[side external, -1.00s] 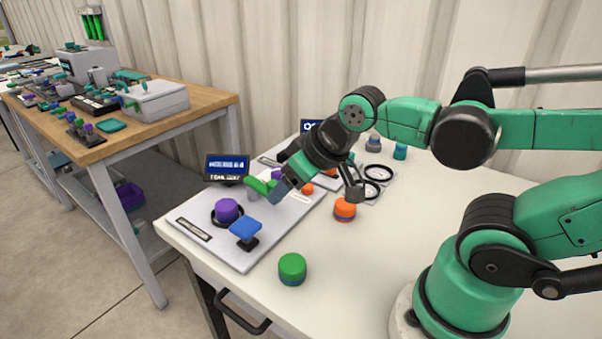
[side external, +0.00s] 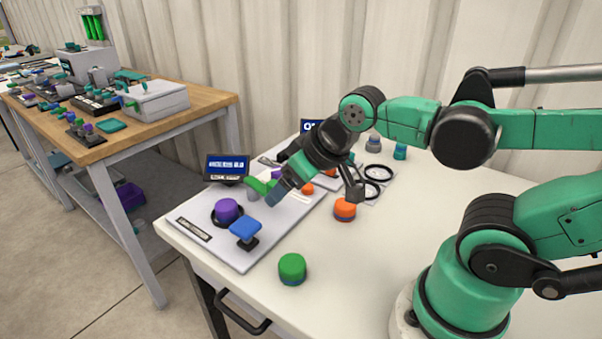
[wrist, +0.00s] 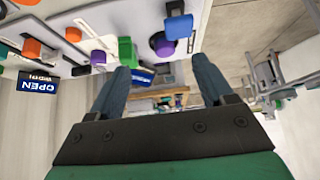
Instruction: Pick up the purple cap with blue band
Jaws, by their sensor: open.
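A purple cap (side external: 228,211) sits upright in a black ring on the white panel in the side external view. It also shows at the top of the wrist view as a purple cap (wrist: 163,45) in a dark ring. I cannot make out a blue band on it. My gripper (side external: 280,190) is tilted down to the left above the panel, to the right of the cap and apart from it. In the wrist view, my gripper (wrist: 160,75) has its two blue fingers spread with nothing between them.
A blue square knob (side external: 245,229) stands beside the cap. A green handle (side external: 258,187) is close to my fingers. An orange cap (side external: 345,209) and a green cap (side external: 292,268) with a blue base stand on the table. A small display (side external: 227,167) is behind the panel.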

